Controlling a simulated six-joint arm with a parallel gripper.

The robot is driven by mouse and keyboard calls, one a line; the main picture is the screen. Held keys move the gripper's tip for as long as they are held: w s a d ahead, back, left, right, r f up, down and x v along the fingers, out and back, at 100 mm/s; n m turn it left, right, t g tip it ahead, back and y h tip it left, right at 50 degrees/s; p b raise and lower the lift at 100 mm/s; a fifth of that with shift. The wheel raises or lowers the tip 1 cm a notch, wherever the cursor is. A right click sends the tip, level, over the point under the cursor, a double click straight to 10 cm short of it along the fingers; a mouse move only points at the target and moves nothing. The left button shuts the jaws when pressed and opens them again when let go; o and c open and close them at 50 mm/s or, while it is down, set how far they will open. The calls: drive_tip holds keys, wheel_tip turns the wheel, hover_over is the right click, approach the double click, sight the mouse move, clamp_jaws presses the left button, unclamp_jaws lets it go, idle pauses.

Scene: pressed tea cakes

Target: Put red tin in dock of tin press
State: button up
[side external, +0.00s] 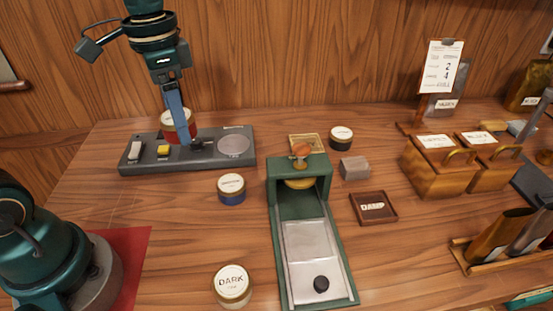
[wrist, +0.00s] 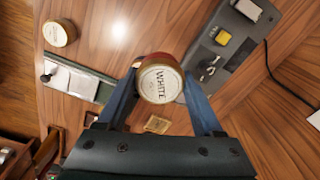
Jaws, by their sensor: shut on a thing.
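The red tin (side external: 180,125) has a pale lid. In the wrist view the tin (wrist: 161,84) shows its lid reading WHITE. My gripper (side external: 178,118) is shut on it, one blue finger on each side, and my gripper (wrist: 160,72) points down. In the side view the tin appears over the left-middle part of a long grey board (side external: 215,160); its height is hard to judge. A green press (side external: 277,215) with an orange knob stands mid-table, its metal tray bare except for a black knob. Which device has the dock is unclear.
A blue tin (side external: 231,189) and the DARK tin (side external: 233,286) stand left of the green press. A dark tin (side external: 341,138), a grey block (side external: 354,167) and a DAMP tray (side external: 373,207) lie right of it. Wooden boxes (side external: 432,165) stand farther right.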

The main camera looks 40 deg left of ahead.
sight(175, 144)
drive_tip(key=f+m, duration=0.1)
drive_tip(key=s+f+m, duration=0.1)
drive_tip(key=m, duration=0.1)
drive_tip(key=s+d+f+m, duration=0.1)
drive_tip(key=m, duration=0.1)
drive_tip(key=shift+d+f, duration=0.1)
drive_tip(key=shift+f, duration=0.25)
drive_tip(key=shift+s+d+f, duration=0.1)
drive_tip(key=shift+s+f, duration=0.05)
drive_tip(key=shift+s, duration=0.1)
drive_tip(key=shift+d, duration=0.1)
drive_tip(key=d+f, duration=0.2)
drive_tip(key=d, duration=0.1)
drive_tip(key=d+f, duration=0.2)
drive_tip(key=d, duration=0.2)
drive_tip(key=d+f, duration=0.3)
drive_tip(key=d, duration=0.1)
drive_tip(key=shift+w+d, duration=0.1)
drive_tip(key=shift+d, duration=0.15)
drive_tip(key=shift+f, duration=1.8)
drive_tip(key=shift+f, duration=0.1)
